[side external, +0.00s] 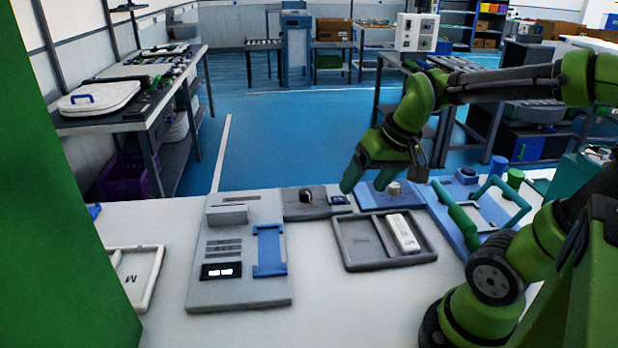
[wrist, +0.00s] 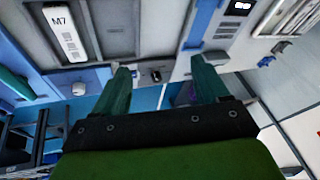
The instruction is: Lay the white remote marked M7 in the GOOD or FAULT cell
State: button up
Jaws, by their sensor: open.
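The white remote marked M7 (wrist: 65,35) lies in the right-hand cell of a grey two-cell tray (side external: 388,266), as seen in the side view; the remote (side external: 403,233) shows there too. The tray's left cell (side external: 362,240) looks empty. I cannot read any GOOD or FAULT label on the cells. My gripper (side external: 383,180) is open and empty, above the back of the bench behind the tray. In the wrist view its two fingers (wrist: 162,82) stand wide apart, with the remote to their upper left, outside them.
A grey test unit (side external: 240,292) with a blue cradle (side external: 269,250) and lit display stands left of the tray. A knob box (side external: 305,197) sits behind. A blue fixture with a green handle (side external: 459,225) is at right. A white tray marked M (side external: 150,275) is partly hidden at left.

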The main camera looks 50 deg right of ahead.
jog(key=s+a+r+n+t+y, duration=0.1)
jog(key=s+a+r+t, duration=0.1)
jog(key=a, duration=0.6)
jog(key=shift+s+r+n+y, duration=0.3)
jog(key=shift+r+n+y, duration=0.1)
jog(key=shift+r, duration=0.1)
dwell(0.4)
